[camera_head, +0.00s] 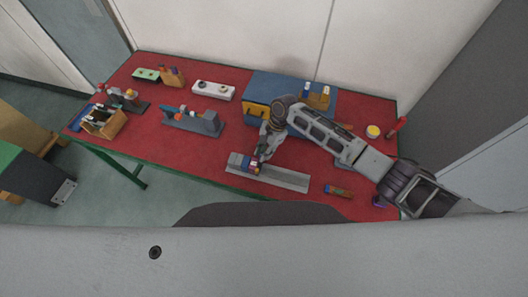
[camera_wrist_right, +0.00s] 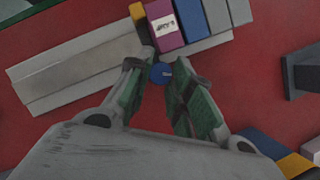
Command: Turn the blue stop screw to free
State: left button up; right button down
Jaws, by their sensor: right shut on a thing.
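The blue stop screw (camera_wrist_right: 161,72) shows in the right wrist view as a small round blue knob beside a purple block (camera_wrist_right: 165,22) with a white label. My right gripper (camera_wrist_right: 162,74) has its two fingers on either side of the screw and is shut on it. In the head view my right gripper (camera_head: 262,156) points down at the coloured blocks (camera_head: 251,166) on the grey rail (camera_head: 285,179) near the table's front edge. The screw itself is too small to make out there. My left gripper is not in view.
The table (camera_head: 165,150) is red. A grey fixture (camera_head: 209,122) stands to the left, and a small block (camera_head: 338,191) lies right of the rail. A yellow-topped tub (camera_head: 373,131) stands at the right. Red tabletop is clear left of the rail.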

jog(key=shift+n, duration=0.6)
jog(key=c, duration=1.3)
grip_release()
jog(key=shift+o, duration=0.2)
jog(key=v, duration=1.2)
jog(key=shift+w, duration=0.2)
jog(key=shift+a, duration=0.15)
